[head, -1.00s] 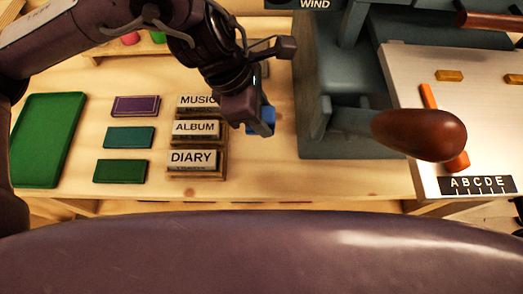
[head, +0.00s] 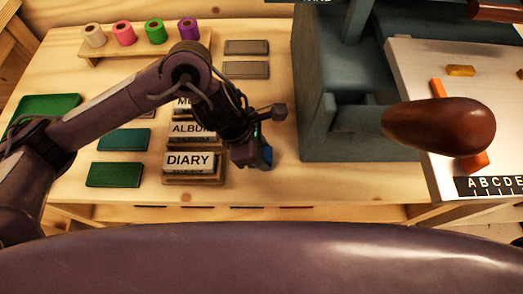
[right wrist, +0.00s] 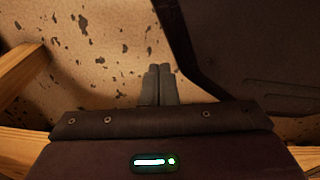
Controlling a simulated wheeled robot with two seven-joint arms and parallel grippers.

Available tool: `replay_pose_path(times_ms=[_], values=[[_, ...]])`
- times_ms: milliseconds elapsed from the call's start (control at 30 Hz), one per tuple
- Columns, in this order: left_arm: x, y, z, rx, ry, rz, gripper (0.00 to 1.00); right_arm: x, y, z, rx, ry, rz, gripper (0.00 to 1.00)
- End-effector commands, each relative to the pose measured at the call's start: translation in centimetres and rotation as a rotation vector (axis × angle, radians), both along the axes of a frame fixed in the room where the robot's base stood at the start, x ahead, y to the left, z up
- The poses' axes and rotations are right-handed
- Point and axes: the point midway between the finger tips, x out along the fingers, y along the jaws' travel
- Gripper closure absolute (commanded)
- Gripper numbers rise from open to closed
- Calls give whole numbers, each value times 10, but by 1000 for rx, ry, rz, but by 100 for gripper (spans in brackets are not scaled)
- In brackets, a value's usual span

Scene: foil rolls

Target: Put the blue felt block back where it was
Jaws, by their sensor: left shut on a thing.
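The blue felt block (head: 265,155) is in my left gripper (head: 258,152), at the right of the label stack, beside the DIARY label (head: 188,161). My left gripper is shut on it and points down; its fingers partly hide the block. I cannot tell whether the block touches the table. My right gripper (right wrist: 159,80) shows in the right wrist view with its two fingers side by side, shut and empty, over a speckled surface.
The grey-blue press (head: 340,130) with a brown wooden handle (head: 440,126) stands to the right. Foil rolls (head: 123,34) stand on a wooden rack at the back left. Two grey pads (head: 246,69) lie behind the gripper. Bare table lies in front of the block.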

Motion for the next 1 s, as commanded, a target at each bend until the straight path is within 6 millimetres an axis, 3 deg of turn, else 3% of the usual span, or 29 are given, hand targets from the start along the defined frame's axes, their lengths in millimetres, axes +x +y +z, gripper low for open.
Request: replay_pose_path(times_ms=[267, 300, 433, 767, 867, 1000], values=[[0, 0, -1, 0, 0, 0, 81, 3, 1, 0, 0, 0, 0, 100], [0, 0, -1, 0, 0, 0, 55, 4, 1, 1, 0, -2, 0, 100], [0, 0, 0, 0, 0, 0, 38, 5, 1, 1, 1, -3, -1, 100], [0, 0, 2, 0, 0, 1, 38, 4, 1, 3, 1, -4, -1, 100], [2, 4, 11, 0, -5, 1, 38, 0, 0, 4, 2, -7, -1, 100], [2, 15, 37, 2, -7, 1, 38, -18, -4, 1, -2, 10, 3, 100]])
